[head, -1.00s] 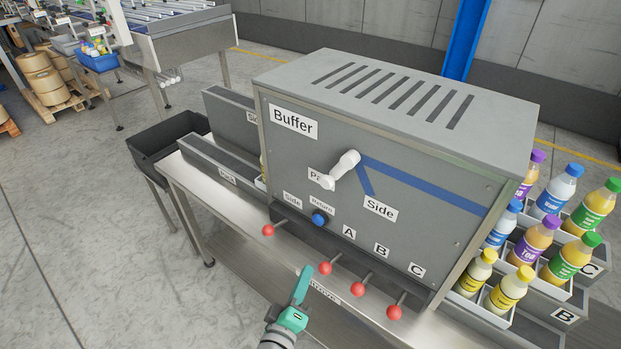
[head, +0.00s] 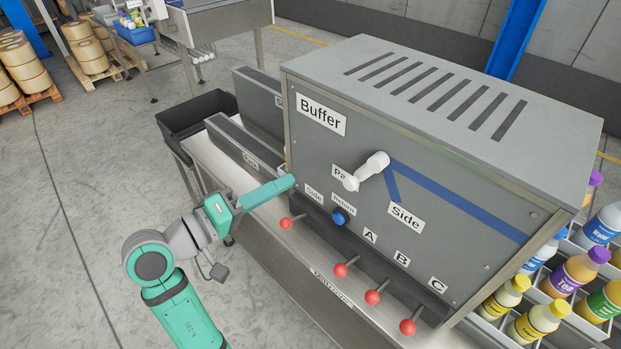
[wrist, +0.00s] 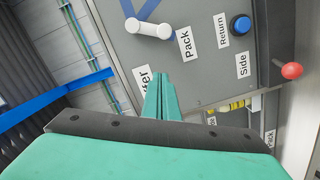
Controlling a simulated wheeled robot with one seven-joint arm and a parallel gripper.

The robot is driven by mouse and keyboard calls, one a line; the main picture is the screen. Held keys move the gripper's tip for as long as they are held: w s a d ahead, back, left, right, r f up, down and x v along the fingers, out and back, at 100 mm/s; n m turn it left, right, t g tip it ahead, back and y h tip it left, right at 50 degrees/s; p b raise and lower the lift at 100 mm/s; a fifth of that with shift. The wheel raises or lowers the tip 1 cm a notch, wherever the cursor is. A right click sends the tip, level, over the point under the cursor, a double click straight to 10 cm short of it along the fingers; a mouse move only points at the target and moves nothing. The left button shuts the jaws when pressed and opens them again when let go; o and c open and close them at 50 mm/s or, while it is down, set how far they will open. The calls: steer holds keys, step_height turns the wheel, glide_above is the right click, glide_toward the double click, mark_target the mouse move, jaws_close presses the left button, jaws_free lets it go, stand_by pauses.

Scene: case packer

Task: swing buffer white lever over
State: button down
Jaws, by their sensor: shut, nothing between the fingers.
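The white lever (head: 364,171) sits on the grey front panel of the Buffer box (head: 330,153). Its handle slopes down and left from its pivot, partly over the "Pack" label (head: 340,174). In the wrist view the lever (wrist: 149,28) is beyond the fingers, beside the "Pack" label (wrist: 185,44). My gripper (head: 292,181) is shut and empty, left of the lever and apart from it, near the panel's left edge. The fingertips (wrist: 161,76) point toward the panel in the wrist view.
A blue button (head: 339,217) and several red-knobbed levers (head: 372,297) line the panel's lower edge. Blue tape (head: 460,204) runs right from the lever. Bottles (head: 575,279) stand in racks at right. A dark bin (head: 205,112) is behind my gripper.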

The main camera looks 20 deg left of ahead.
mark_target(365, 172)
steer(key=w+d+f, duration=0.2)
steer(key=w+d, duration=0.5)
steer(key=w, duration=0.1)
steer(key=shift+d+f, duration=0.15)
steer(key=shift+d, duration=0.1)
steer(key=shift+w+a, duration=0.1)
steer(key=shift+w, duration=0.05)
steer(key=shift+f, duration=0.1)
